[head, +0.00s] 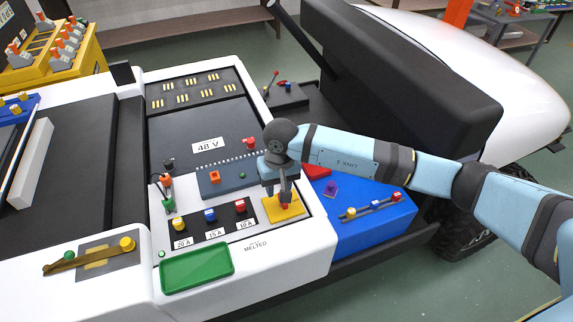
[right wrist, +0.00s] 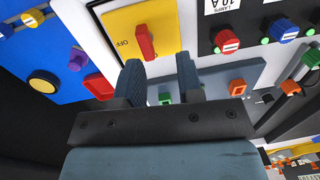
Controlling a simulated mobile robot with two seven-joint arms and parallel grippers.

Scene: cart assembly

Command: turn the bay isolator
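The bay isolator is a red handle on a yellow plate (head: 272,207) at the front right of the white panel. In the right wrist view the red handle (right wrist: 145,41) stands on the yellow plate, with "OFF" printed beside it. My right gripper (head: 279,191) is over the plate and partly hides the handle in the head view. In the right wrist view, its two fingers (right wrist: 159,78) are spread with nothing between them. The handle shows just beyond the fingertips, apart from them. My left gripper is not in view.
Yellow, blue and red fuses (head: 210,215) stand in a row left of the yellow plate. A green tray (head: 197,268) lies in front. A blue box (head: 375,217) with a slider adjoins on the right. A dark strip with an orange button (head: 214,176) lies behind.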

